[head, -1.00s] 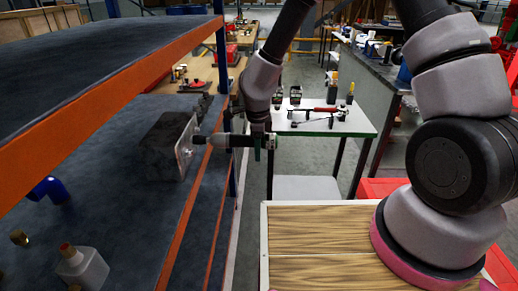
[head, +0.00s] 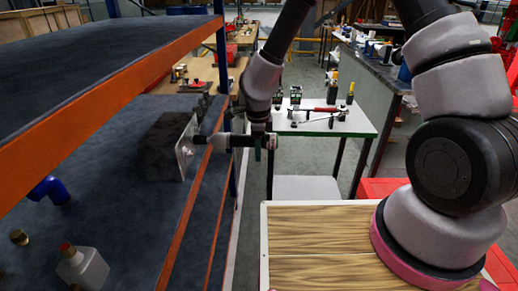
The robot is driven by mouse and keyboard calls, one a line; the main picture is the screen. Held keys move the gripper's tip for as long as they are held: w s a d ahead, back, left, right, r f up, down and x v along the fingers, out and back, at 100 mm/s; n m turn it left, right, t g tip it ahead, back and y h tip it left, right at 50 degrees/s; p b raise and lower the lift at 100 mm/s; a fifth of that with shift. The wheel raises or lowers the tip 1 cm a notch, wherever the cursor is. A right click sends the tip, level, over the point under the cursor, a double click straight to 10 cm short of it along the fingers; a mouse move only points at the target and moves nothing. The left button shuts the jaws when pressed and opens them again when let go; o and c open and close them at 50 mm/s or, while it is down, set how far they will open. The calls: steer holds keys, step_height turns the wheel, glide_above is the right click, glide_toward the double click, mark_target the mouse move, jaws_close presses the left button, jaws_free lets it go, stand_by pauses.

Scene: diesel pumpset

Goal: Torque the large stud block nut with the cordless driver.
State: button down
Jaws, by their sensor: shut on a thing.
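The stud block (head: 165,147) is a dark grey block with a pale front plate (head: 186,148), standing on the rack's lower shelf. The cordless driver (head: 238,141) lies level, its light-coloured nose (head: 218,140) and dark tip pointing left at the plate. My gripper (head: 262,142) is shut on the driver at the right of the block, just outside the shelf edge. The tip is at or very near the plate; I cannot tell whether it touches. The large nut is too small or hidden behind the tip to make out.
The orange-edged upper shelf (head: 110,105) overhangs on the left. A blue pipe elbow (head: 48,190), a brass fitting (head: 19,237) and a white bottle with a red cap (head: 82,267) are on the lower shelf. A white-topped table (head: 335,122) with tools stands behind my arm.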

steer(key=shift+a, duration=0.6)
stand_by(1.6)
steer(key=shift+d, duration=0.15)
